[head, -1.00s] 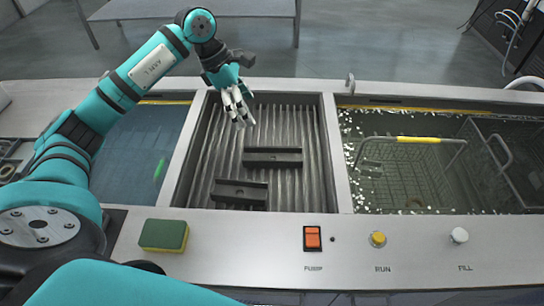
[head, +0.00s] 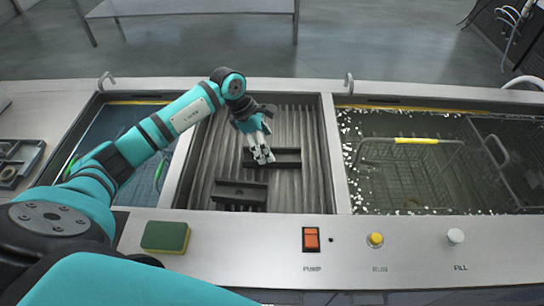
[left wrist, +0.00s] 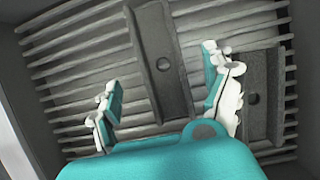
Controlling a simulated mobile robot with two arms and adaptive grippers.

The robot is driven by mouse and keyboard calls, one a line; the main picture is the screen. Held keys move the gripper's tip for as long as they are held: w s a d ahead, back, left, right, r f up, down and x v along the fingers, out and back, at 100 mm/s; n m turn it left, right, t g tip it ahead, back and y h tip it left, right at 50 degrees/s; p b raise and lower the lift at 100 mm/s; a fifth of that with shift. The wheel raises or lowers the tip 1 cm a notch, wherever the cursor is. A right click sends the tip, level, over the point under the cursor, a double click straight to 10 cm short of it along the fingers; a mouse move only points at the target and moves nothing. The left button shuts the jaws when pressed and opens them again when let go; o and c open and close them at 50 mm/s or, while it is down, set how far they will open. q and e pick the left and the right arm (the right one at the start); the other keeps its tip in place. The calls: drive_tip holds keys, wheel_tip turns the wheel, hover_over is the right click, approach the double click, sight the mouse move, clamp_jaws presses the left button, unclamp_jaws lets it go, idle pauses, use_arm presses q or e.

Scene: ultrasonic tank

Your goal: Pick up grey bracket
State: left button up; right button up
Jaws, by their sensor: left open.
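Two dark grey brackets lie on the ribbed floor of the middle basin. The far bracket (head: 287,158) is partly covered by my left gripper (head: 262,156) in the head view. The near bracket (head: 240,193) lies closer to the front, a little to the left. In the left wrist view, my left gripper (left wrist: 164,98) is open and empty, with its fingers spread. One bracket (left wrist: 160,55), with a round hole, shows between them; the other bracket (left wrist: 262,95) is to the right, partly behind a finger. My right gripper is not in view.
The middle basin's walls (head: 327,150) surround the brackets. A water-filled tank with a wire basket (head: 400,170) is to the right; another tank is at the left under my arm. A green and yellow sponge (head: 165,237) and a control panel with an orange switch (head: 311,240) are in front.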

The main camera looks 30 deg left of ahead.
use_arm(q)
drive_tip(key=p+x, duration=0.1)
drive_tip(key=x, duration=0.3)
drive_tip(key=shift+f, duration=0.25)
drive_tip(key=shift+s, duration=0.1)
drive_tip(key=shift+c, duration=0.3)
drive_tip(key=shift+r, duration=0.15)
drive_tip(key=c, duration=1.7)
